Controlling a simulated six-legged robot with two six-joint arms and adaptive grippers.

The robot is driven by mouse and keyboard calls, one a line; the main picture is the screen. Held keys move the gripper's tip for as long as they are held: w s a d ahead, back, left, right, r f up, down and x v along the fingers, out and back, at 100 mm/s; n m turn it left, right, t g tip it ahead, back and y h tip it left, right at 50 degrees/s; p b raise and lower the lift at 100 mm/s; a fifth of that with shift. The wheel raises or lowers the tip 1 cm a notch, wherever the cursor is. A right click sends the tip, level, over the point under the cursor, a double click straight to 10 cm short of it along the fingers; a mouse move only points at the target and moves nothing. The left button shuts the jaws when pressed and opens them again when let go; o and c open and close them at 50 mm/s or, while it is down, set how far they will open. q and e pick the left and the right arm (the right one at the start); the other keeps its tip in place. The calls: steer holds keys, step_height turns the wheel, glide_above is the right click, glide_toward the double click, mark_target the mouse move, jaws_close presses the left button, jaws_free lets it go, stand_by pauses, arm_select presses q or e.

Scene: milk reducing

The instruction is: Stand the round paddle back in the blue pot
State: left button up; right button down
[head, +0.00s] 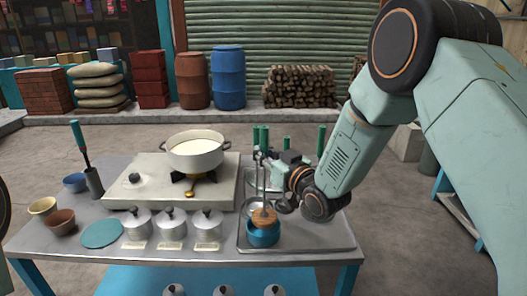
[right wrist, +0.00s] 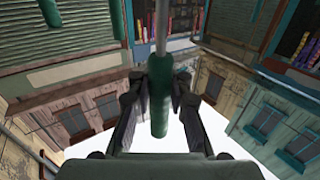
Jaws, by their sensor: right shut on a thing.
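The round paddle (head: 263,216) has a wooden disc at its lower end and a thin upright rod. Its disc is at the mouth of the blue pot (head: 263,237); I cannot tell whether it touches the pot. My right gripper (head: 268,160) is above the pot, shut on the paddle's green handle. In the right wrist view the green handle (right wrist: 159,95) sits between the two fingers (right wrist: 160,100), with the rod running up out of the picture. My left gripper is not in view.
The blue pot stands on a metal tray (head: 315,240) with other green-handled tools behind. A white pan of milk (head: 195,152) sits on a burner. Lidded tins (head: 172,227), a teal disc (head: 102,233) and small bowls (head: 61,222) stand left. The tray's right front is clear.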

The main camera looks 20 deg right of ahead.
mark_target(264, 172)
steer(key=shift+w+a+f, duration=0.1)
steer(key=shift+a+f, duration=0.15)
steer(key=shift+f, duration=0.15)
steer(key=shift+f+b, duration=0.25)
steer(key=shift+b, duration=0.15)
steer(key=shift+d+f+b, duration=0.5)
steer(key=shift+f+b, duration=0.15)
steer(key=shift+f, duration=0.25)
steer(key=shift+a+f+b, duration=0.2)
steer(key=shift+f+b, duration=0.15)
steer(key=shift+f, duration=0.1)
steer(key=shift+a+f+b, duration=0.2)
steer(key=shift+f+b, duration=0.1)
steer(key=shift+f, duration=0.15)
steer(key=shift+d, duration=0.3)
steer(key=c, duration=1.5)
jaws_free()
steer(key=shift+a, duration=0.25)
steer(key=shift+o, duration=1.7)
steer(key=shift+d, duration=0.2)
steer(key=shift+a+f, duration=0.1)
